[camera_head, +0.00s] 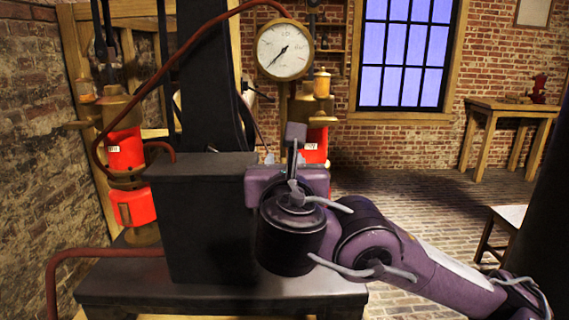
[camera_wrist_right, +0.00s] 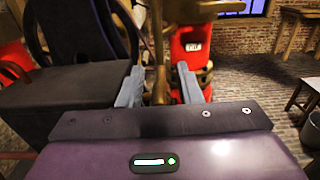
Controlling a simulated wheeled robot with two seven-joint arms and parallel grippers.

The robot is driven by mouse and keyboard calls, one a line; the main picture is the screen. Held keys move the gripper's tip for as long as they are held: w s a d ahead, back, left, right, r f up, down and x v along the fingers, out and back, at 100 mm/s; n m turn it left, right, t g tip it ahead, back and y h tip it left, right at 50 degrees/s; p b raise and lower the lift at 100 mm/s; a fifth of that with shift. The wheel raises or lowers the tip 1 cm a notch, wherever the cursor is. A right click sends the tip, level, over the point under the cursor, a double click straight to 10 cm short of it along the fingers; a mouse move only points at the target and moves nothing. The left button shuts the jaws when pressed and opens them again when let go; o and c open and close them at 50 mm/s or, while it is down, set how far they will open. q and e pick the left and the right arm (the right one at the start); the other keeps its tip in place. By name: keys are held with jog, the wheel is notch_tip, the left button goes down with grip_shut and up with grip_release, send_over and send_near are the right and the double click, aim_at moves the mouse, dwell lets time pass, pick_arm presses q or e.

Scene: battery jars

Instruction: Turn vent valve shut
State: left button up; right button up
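My right gripper (camera_head: 287,158) reaches in from the right, in front of the right-hand red jar (camera_head: 316,143) with brass fittings (camera_head: 309,107). In the right wrist view, its two grey fingers (camera_wrist_right: 160,75) stand well apart. A thin brass upright part (camera_wrist_right: 160,86) shows in the gap between them; I cannot tell whether it is touched or lies behind. The red jar (camera_wrist_right: 192,50) with a small label is just beyond the right finger. I cannot clearly make out which part is the vent valve, or its handle position. My left gripper is not in view.
A dark block-shaped housing (camera_head: 203,220) stands left of my right gripper. A round gauge (camera_head: 284,49) hangs above. Another red jar (camera_head: 125,150) with brass fittings stands at the left, with red hoses (camera_head: 100,252) near it. Brick floor (camera_head: 400,195) is open at the right.

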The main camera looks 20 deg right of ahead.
grip_shut()
